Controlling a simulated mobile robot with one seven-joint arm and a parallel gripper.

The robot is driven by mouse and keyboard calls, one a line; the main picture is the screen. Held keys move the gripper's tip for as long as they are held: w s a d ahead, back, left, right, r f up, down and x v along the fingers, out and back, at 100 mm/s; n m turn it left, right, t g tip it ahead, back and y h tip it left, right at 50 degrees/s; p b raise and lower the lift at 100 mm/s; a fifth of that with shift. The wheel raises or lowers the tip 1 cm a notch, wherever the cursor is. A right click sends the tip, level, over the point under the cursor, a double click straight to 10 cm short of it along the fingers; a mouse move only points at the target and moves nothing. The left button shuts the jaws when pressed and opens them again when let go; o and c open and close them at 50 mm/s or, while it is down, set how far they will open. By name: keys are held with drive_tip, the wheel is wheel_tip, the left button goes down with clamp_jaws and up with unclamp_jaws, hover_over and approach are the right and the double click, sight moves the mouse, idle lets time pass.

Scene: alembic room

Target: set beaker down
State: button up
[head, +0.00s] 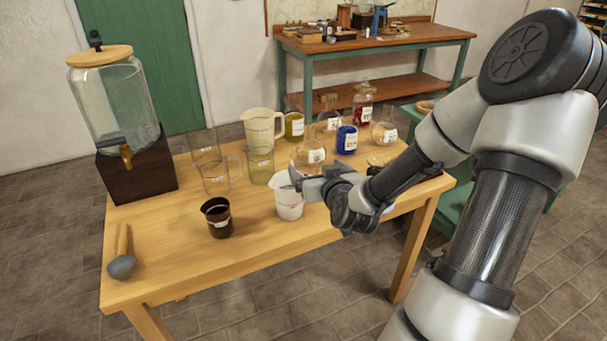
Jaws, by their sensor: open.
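A white beaker (289,208) stands upright on the wooden table (190,262), near its front edge. My gripper (294,181) reaches in from the right at the height of the beaker's rim. Its jaws are open, with the fingertips at the beaker's upper right side. I cannot tell whether they touch it. The gripper hides part of the rim.
A dark cup (217,221) stands left of the beaker, and a mallet (122,263) lies at the left front. Clear jugs, a cream pitcher (262,128), a blue jar (347,139) and several flasks crowd behind. A glass dispenser (115,105) stands back left. The left front is mostly clear.

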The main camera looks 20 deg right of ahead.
approach(306, 157)
wheel_tip(306, 157, up, 3)
drive_tip(key=a, duration=0.2)
drive_tip(key=x, duration=0.2)
drive_tip(key=b+x, duration=0.1)
drive_tip(key=x, duration=0.2)
drive_tip(key=shift+s+d+f, duration=0.2)
drive_tip(key=shift+f, duration=0.2)
drive_tip(key=c, duration=1.8)
drive_tip(key=shift+r, duration=0.1)
